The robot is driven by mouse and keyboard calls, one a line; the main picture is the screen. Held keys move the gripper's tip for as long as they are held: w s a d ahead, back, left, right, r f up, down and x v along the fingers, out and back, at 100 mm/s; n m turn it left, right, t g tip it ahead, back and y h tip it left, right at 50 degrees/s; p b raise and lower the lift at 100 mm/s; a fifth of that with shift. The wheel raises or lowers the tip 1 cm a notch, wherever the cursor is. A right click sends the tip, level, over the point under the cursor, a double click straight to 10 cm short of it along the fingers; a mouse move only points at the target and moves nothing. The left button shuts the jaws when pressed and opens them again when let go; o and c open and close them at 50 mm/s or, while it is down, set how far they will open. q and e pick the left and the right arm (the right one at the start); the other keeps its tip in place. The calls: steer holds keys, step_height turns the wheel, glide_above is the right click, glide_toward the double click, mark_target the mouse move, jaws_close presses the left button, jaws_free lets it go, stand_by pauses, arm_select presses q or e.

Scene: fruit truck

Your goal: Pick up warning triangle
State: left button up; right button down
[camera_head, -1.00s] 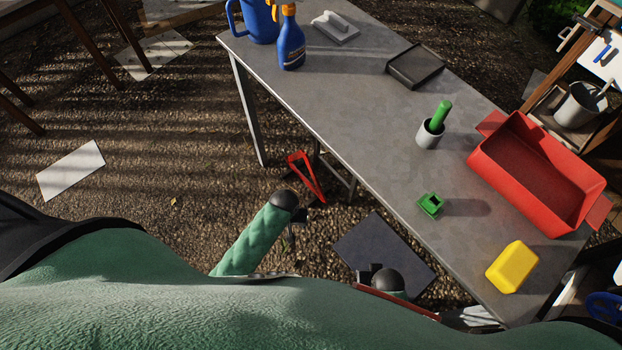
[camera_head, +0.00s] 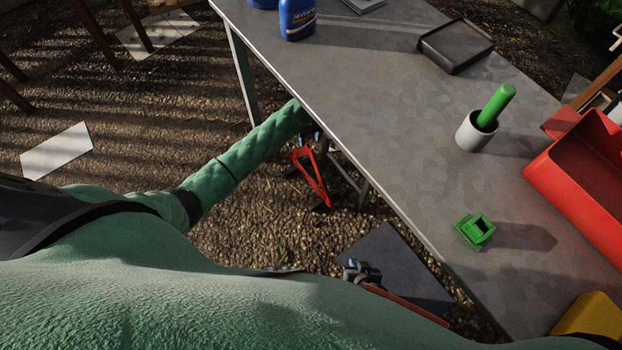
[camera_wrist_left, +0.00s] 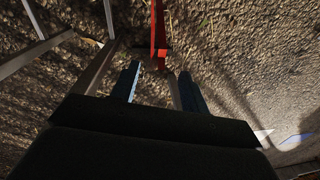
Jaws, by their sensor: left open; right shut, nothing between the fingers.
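The warning triangle (camera_head: 312,180) is red and stands on the gravel beside the grey table, near the table's leg. In the left wrist view its red edge (camera_wrist_left: 157,25) lies just ahead of and between my left fingertips, with its lower part close to them. My left gripper (camera_head: 311,134) is at the table's near edge, just above the triangle; the fingers (camera_wrist_left: 158,80) are open and I see nothing gripped. My right gripper (camera_head: 361,271) is shut and empty, low in front of the table, partly hidden by my body.
The grey table (camera_head: 400,130) bears a blue bottle (camera_head: 297,18), a black tray (camera_head: 456,45), a grey cup (camera_head: 476,131) with a green-handled item, a green block (camera_head: 475,230), a red crate (camera_head: 570,185) and a yellow block (camera_head: 592,318). A dark slab (camera_head: 395,265) lies on the gravel.

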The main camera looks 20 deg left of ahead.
arm_select(q)
steer(key=shift+s+a+f+b, duration=0.1)
steer(key=shift+s+f+b, duration=0.1)
steer(key=shift+f, duration=1.05)
steer(key=shift+s+d+f+b, duration=0.1)
steer(key=shift+f+b, duration=0.1)
steer(key=shift+f, duration=1.05)
steer(key=shift+s+a+f+b, duration=0.1)
steer(key=shift+f+b, duration=0.1)
steer(key=shift+f, duration=1.05)
steer(key=shift+c, duration=0.5)
jaws_close()
steer(key=shift+r, duration=0.1)
